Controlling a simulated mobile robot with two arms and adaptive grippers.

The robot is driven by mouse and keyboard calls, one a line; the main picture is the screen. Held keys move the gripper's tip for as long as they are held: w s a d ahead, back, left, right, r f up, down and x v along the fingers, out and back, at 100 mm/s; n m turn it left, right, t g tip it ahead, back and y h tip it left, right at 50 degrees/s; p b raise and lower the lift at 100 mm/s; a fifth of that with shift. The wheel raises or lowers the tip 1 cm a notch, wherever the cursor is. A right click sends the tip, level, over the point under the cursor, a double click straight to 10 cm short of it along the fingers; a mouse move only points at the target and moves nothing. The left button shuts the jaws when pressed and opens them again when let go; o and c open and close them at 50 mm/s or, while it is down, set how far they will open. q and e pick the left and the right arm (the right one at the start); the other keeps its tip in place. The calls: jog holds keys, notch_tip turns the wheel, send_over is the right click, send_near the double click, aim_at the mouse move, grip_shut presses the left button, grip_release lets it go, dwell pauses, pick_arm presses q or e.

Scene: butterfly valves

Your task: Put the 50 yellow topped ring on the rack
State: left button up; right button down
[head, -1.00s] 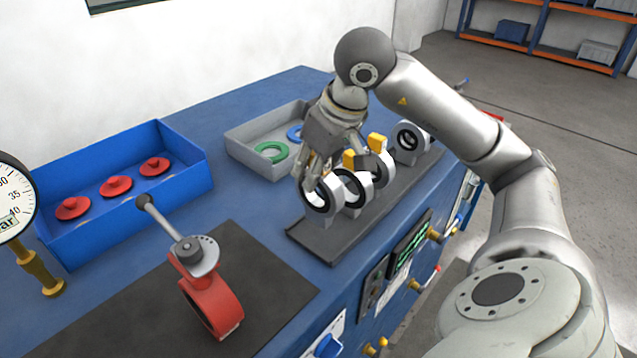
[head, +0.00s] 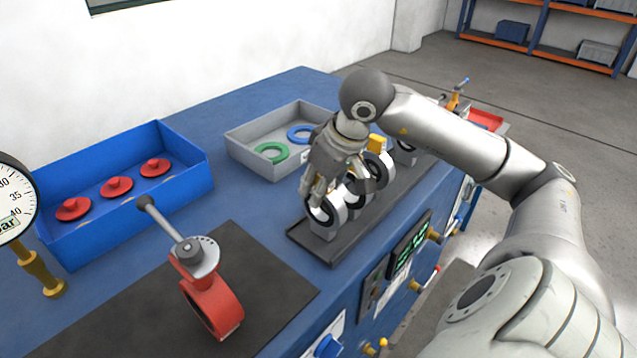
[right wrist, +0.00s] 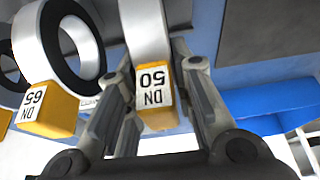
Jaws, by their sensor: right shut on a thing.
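The yellow-topped ring marked DN 50 (right wrist: 155,95) is between the two fingers of my right gripper (right wrist: 152,72) in the right wrist view. In the head view this white ring with a black lining (head: 338,207) stands upright at the near end of the dark rack (head: 342,250), at its grey holder. My right gripper (head: 316,192) is shut on it from above and hides its yellow top. I cannot tell whether the ring bears fully on the holder. My left gripper is not in view.
More rings stand farther along the rack, one marked DN 65 (right wrist: 60,50) close beside. A grey tray (head: 240,152) holds green and blue rings. A blue bin (head: 130,213) holds red discs. A red valve (head: 212,305) with a lever stands on a dark mat (head: 130,320).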

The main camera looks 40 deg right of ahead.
jog(key=c, duration=1.7)
grip_release()
jog(key=shift+f, duration=0.15)
jog(key=o, duration=0.4)
jog(key=shift+o, duration=0.2)
jog(key=shift+r, duration=0.3)
jog(key=v, duration=1.1)
jog(key=shift+s+r, duration=0.25)
jog(key=shift+r, duration=0.1)
